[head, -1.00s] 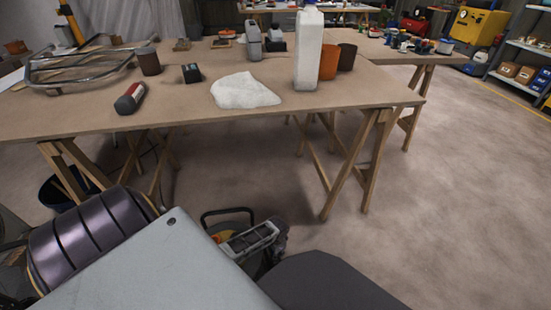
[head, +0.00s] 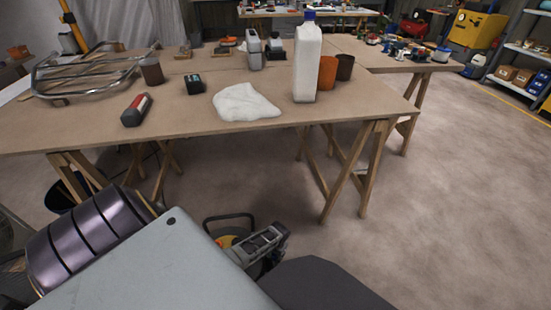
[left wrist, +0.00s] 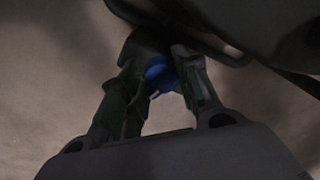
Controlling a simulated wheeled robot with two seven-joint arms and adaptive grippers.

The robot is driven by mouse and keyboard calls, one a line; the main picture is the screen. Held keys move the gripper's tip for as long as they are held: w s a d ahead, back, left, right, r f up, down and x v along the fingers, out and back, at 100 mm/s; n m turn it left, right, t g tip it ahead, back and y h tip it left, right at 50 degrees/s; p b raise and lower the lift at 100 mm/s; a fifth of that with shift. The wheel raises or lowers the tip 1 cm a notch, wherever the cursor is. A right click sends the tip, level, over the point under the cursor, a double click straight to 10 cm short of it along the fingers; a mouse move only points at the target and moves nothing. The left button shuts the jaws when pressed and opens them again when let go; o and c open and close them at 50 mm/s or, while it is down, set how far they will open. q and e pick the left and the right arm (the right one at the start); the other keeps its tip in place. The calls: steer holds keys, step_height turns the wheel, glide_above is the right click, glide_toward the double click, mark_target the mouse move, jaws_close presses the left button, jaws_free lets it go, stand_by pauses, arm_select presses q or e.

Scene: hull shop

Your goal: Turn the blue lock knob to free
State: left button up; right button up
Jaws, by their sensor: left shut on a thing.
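The blue lock knob (left wrist: 158,73) shows in the left wrist view, between the two dark fingers of my left gripper (left wrist: 160,62). The fingers are shut on it, and they hide its sides. The picture is dark there, so the knob's turn position cannot be read. In the head view my left gripper (head: 262,243) is low, at the bottom middle, beside a black-handled thing with a yellow and red top (head: 222,241). The knob itself is hidden in the head view. My right gripper is not in view.
A wooden trestle table (head: 180,118) stands ahead, with a white bottle (head: 307,62), a white cloth (head: 245,102), a red and black tube (head: 137,110) and a bent metal frame (head: 95,72) on it. A dark bucket (head: 62,195) is underneath. The floor at right is clear.

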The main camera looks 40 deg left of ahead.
arm_select(q)
steer(key=n+p, duration=0.1)
steer(key=n, duration=0.1)
steer(key=shift+d+r+n, duration=0.1)
steer(key=shift+d+n, duration=0.05)
steer(key=shift+n, duration=0.15)
steer(key=n+p, duration=0.1)
steer(key=n, duration=0.1)
steer(key=shift+w+n, duration=0.1)
steer(key=shift+n, duration=0.3)
steer(key=n, duration=0.2)
steer(key=shift+n+g+p, duration=0.3)
steer(key=n, duration=0.4)
steer(key=shift+h, duration=0.3)
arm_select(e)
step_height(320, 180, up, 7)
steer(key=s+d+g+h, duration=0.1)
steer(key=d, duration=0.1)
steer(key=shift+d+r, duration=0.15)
arm_select(q)
steer(key=shift+n, duration=0.3)
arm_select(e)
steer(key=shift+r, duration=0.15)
arm_select(q)
steer(key=o, duration=1)
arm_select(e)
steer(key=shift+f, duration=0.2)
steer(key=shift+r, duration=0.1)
